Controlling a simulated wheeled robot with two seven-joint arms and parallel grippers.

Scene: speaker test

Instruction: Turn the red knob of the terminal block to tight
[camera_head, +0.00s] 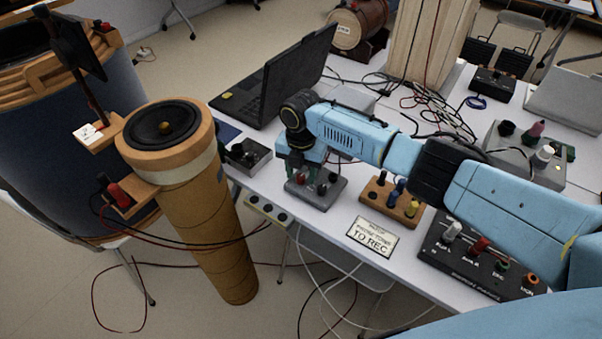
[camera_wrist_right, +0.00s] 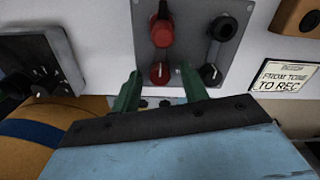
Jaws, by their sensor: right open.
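The terminal block (camera_head: 326,196) is a grey box on the white table, below my right gripper (camera_head: 306,172). In the right wrist view its grey top (camera_wrist_right: 190,45) carries a red knob (camera_wrist_right: 160,73) with a pale pointer line, and a black knob (camera_wrist_right: 210,74) beside it. A taller red post (camera_wrist_right: 162,30) and a black post (camera_wrist_right: 222,28) stand behind them. My right gripper (camera_wrist_right: 158,84) is open. Its two green fingers lie left and right of the red knob, apart from it in the picture; their height over it is unclear. My left gripper is not in view.
A placard (camera_head: 373,237) reading "TO REC" and a wooden block with knobs (camera_head: 378,191) lie to the right. A black panel (camera_head: 463,264) is farther right. A laptop (camera_head: 262,92) stands behind; a cardboard tube with a speaker (camera_head: 210,215) stands left of the table.

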